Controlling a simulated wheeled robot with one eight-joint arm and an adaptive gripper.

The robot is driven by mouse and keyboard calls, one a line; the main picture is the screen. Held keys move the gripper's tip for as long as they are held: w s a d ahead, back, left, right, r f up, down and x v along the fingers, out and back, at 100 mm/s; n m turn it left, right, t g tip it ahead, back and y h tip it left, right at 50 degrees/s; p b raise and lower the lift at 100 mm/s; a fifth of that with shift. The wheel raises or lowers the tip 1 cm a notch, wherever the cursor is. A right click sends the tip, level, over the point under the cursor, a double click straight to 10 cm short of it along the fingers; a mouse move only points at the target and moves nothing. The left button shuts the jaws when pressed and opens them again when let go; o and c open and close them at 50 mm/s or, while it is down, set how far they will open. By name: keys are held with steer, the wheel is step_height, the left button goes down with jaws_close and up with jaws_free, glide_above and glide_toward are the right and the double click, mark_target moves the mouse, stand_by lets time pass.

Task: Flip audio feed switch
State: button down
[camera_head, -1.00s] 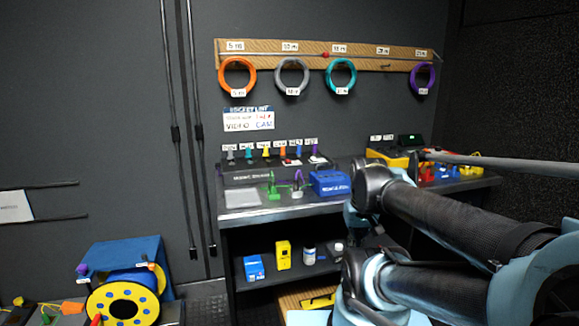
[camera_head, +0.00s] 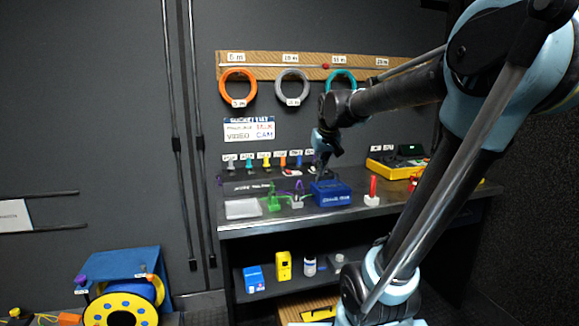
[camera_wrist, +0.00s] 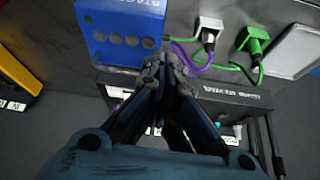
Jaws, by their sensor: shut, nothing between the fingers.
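My gripper (camera_head: 322,170) is shut and empty, pointing down over the back left of a blue box (camera_head: 332,194). In the wrist view my fingertips (camera_wrist: 163,68) overlap the edge of the blue box (camera_wrist: 125,20), which has a row of round sockets and a partly hidden label starting "STAG". I cannot tell whether they touch it. A dark panel (camera_head: 245,188) with light lettering stands left of the box, also seen in the wrist view (camera_wrist: 235,98). Several coloured plugs (camera_head: 266,162) with labels stand in a row behind it. I cannot make out which part is the audio feed switch.
Green (camera_head: 273,202) and grey (camera_head: 297,200) plugs with cables lie left of the blue box. A red upright piece on a white base (camera_head: 373,192) stands right of it. A yellow case (camera_head: 385,168) is at the back right. Cable coils (camera_head: 238,88) hang on the wall above.

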steer(key=w+a+r, duration=0.2)
steer(key=w+a, duration=0.1)
steer(key=w, duration=0.2)
steer(key=w+a+r+t, duration=0.1)
steer(key=w+a+r, duration=0.1)
steer(key=w, duration=0.3)
steer(key=w+a+r+n+y, duration=0.1)
steer(key=w+a+r, duration=0.2)
steer(key=w+a, duration=0.1)
steer(key=shift+w+a+t, duration=0.25)
steer(key=shift+w+t, duration=0.05)
steer(key=shift+w, duration=0.3)
glide_above(289, 171)
step_height(289, 171, down, 8)
steer(key=shift+w+a+f, duration=0.1)
steer(key=shift+w, duration=0.05)
steer(key=shift+s+f, duration=0.15)
steer(key=shift+f, duration=0.4)
steer(key=shift+s+f, duration=0.15)
steer(key=shift+f, duration=0.35)
steer(key=shift+s+f, duration=0.1)
steer(key=shift+f, duration=0.7)
